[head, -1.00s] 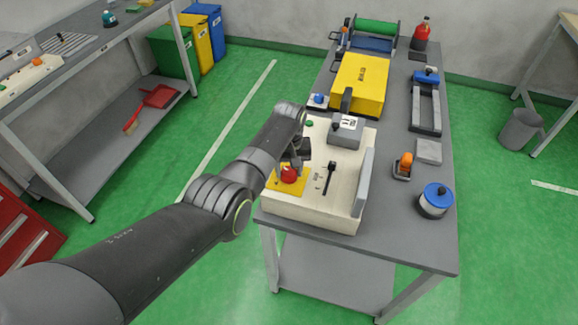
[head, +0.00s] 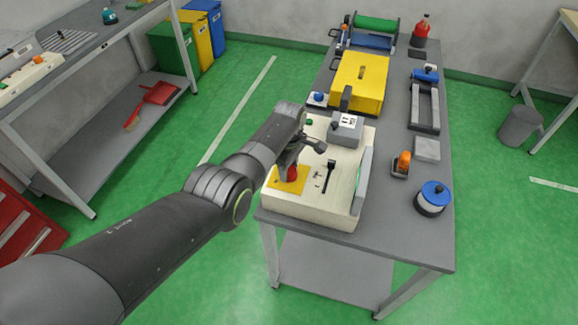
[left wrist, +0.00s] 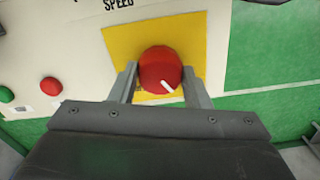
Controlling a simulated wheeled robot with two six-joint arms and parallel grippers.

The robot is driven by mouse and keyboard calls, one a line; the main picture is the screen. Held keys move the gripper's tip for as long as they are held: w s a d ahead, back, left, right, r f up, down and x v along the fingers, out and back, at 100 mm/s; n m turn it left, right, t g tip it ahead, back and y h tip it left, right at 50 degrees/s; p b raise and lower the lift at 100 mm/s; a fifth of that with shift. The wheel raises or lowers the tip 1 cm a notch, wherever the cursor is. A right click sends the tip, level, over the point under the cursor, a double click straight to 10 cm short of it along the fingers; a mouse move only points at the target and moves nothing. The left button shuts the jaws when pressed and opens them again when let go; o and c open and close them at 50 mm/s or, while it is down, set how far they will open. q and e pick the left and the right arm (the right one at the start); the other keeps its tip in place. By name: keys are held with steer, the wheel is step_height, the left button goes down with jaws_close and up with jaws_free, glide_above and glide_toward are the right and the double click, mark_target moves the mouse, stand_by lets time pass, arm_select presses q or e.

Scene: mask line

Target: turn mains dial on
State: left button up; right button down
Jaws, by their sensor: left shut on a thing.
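The mains dial is a red round knob (left wrist: 160,70) with a white pointer line, on a yellow plate (left wrist: 210,40) of the cream machine panel. In the left wrist view the pointer slants toward the lower right. My left gripper (left wrist: 160,82) is shut on the dial, one finger on each side. In the head view the gripper (head: 292,165) is over the yellow plate (head: 283,187) at the panel's left front, and the red dial (head: 292,173) is partly hidden by it. My right gripper is in no view.
The cream machine (head: 310,207) stands on a grey bench (head: 400,235). A black lever (head: 329,170) and a grey block (head: 346,128) are on it. A yellow box (head: 360,84) is behind. An orange item (head: 402,163) and a blue-topped spool (head: 433,198) are to the right.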

arm_select(q)
steer(key=shift+n, duration=1.3)
steer(key=o, duration=1)
steer(key=shift+w+r+p, duration=0.1)
steer(key=shift+r+p, duration=0.25)
steer(key=shift+r, duration=0.25)
step_height(320, 180, up, 5)
steer(key=shift+r+p, duration=0.15)
steer(key=shift+p, duration=0.2)
step_height(320, 180, up, 11)
steer(key=b, duration=0.1)
steer(key=shift+b, duration=0.4)
